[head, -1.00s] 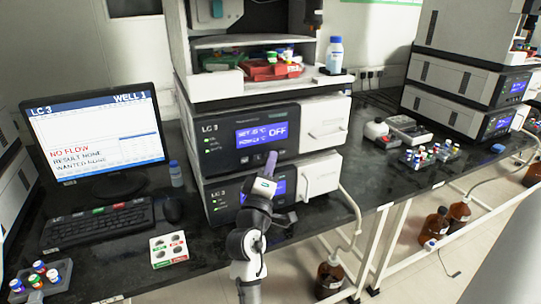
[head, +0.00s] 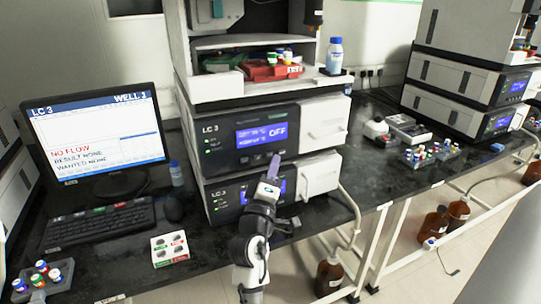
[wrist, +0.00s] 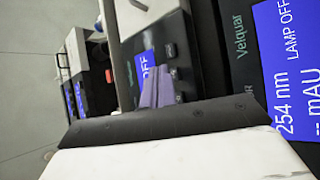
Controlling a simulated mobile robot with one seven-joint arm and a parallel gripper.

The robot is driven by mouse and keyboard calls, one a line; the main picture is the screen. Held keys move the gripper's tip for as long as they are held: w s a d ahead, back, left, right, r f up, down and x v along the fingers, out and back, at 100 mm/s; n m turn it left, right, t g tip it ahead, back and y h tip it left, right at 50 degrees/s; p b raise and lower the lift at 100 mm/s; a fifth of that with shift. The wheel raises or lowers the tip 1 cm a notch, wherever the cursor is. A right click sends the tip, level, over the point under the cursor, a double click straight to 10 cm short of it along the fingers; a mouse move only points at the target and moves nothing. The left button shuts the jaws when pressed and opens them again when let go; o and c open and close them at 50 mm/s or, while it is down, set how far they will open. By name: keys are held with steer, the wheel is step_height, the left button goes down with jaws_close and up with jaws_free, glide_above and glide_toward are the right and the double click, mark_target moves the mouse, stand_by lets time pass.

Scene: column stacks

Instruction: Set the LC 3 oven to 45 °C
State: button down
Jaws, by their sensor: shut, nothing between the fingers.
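The LC 3 oven (head: 222,131) is the upper dark-fronted unit of the middle stack. Its blue display (head: 262,135) reads OFF at the right; the temperature lines are too blurred to read surely. In the wrist view the oven display (wrist: 145,66) appears turned on its side, with small dark buttons (wrist: 170,51) beside it. My gripper (head: 274,160) has pale purple fingers, shut and empty, in front of the oven's lower front edge. The fingers also show in the wrist view (wrist: 157,88), overlapping part of the display and panel. I cannot tell whether they touch the panel.
Below the oven is another LC 3 unit (head: 222,197), whose display reads 254 nm, LAMP OFF in the wrist view (wrist: 285,65). A bottle (head: 334,55) stands on the stack.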

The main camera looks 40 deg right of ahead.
steer(key=shift+w, duration=0.1)
steer(key=shift+w+d, duration=0.1)
steer(key=shift+w, duration=0.25)
steer(key=shift+w+b, duration=0.25)
steer(key=shift+b, duration=0.05)
stand_by(1.0)
steer(key=shift+s+p, duration=0.35)
steer(key=shift+s, duration=0.35)
steer(key=shift+w, duration=0.15)
steer(key=shift+w, duration=0.3)
steer(key=shift+w+d+b, duration=0.1)
steer(key=shift+w+b, duration=0.3)
stand_by(0.7)
steer(key=shift+s, duration=0.2)
steer(key=shift+s+a+p, duration=0.2)
steer(key=shift+s+p, duration=0.25)
steer(key=shift+s, duration=0.2)
